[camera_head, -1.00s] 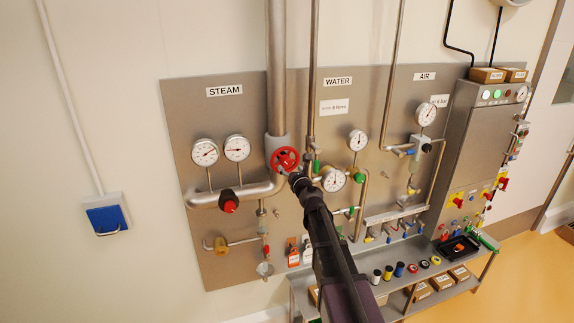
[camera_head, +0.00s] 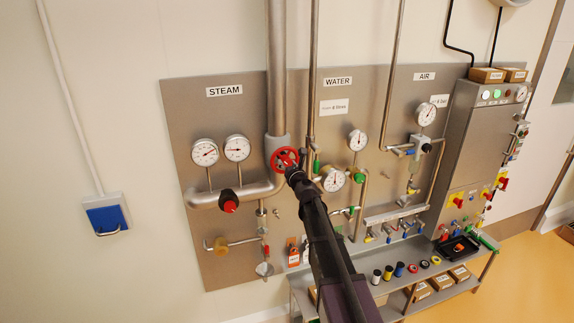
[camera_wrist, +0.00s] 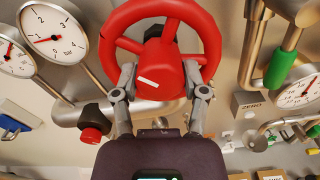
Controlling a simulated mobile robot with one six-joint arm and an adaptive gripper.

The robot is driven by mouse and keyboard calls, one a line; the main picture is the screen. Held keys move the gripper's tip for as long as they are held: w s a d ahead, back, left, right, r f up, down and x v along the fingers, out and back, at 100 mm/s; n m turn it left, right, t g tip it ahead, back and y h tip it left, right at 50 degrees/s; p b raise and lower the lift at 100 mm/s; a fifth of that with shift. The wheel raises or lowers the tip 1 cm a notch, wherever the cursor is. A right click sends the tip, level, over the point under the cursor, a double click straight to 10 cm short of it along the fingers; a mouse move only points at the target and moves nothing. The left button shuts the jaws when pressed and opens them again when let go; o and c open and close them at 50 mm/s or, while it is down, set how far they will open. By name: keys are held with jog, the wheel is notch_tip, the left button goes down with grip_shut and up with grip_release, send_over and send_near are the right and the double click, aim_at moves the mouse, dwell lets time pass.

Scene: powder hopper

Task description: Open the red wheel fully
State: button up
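The red wheel (camera_head: 284,159) is mounted on the steam pipe of the grey wall panel. In the wrist view the red wheel (camera_wrist: 162,12) fills the top middle, with its spokes and thick hub in sight. My gripper (camera_head: 297,162) is at the wheel's lower right in the head view. In the wrist view the two fingers of my gripper (camera_wrist: 160,72) stand apart, one on each side of the hub, close to it. Whether they press on the hub cannot be told. The lower wheel rim is partly hidden by my gripper in the head view.
Two round gauges (camera_head: 221,150) and a red-black knob (camera_head: 229,201) are left of the wheel. A green-handled valve (camera_head: 317,167) and a gauge (camera_head: 333,179) are close on the right. A shelf (camera_head: 400,284) with small items stands below right.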

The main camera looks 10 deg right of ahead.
jog(key=shift+c, duration=0.6)
